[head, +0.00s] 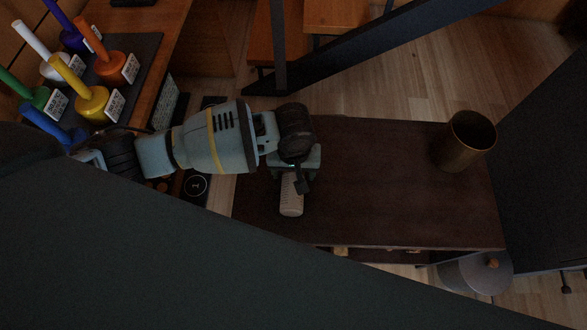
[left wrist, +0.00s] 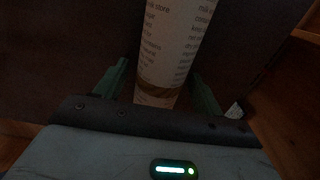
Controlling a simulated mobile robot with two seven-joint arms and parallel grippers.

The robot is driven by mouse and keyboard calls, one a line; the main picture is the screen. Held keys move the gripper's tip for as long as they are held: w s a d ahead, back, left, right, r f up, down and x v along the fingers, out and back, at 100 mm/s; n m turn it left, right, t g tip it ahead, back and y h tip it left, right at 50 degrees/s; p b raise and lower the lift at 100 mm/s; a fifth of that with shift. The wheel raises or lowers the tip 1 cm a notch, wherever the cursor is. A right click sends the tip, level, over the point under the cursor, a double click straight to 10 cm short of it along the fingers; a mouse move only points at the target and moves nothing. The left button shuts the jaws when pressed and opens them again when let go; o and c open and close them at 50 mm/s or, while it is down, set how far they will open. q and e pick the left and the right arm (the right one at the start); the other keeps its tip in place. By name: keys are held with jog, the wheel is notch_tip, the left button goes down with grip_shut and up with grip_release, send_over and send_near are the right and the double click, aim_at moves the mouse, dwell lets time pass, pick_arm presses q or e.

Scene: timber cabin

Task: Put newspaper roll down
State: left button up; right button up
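The newspaper roll (head: 291,198) is a pale printed cylinder over the dark brown table (head: 390,190), near its left end. It appears to lie on the tabletop, though contact is hard to confirm. My left gripper (head: 296,185) is over the roll's upper end in the head view. In the left wrist view the roll (left wrist: 172,45) runs between the two green fingers (left wrist: 158,78), with a visible gap on the left side, so the gripper looks open around it. The roll's near end has a brownish band. My right gripper is not in view.
A brass-coloured cup (head: 467,140) stands at the table's right end. The table's middle is clear. Several coloured bottle-like objects (head: 92,98) stand on a dark mat at upper left. A grey round lidded item (head: 478,274) is below the table's right edge. Dark beams (head: 350,48) cross the top.

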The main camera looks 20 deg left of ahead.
pick_arm(q)
jog(key=shift+r, duration=0.15)
notch_tip(320, 180, up, 12)
jog(key=p, duration=0.3)
jog(key=shift+p, duration=0.4)
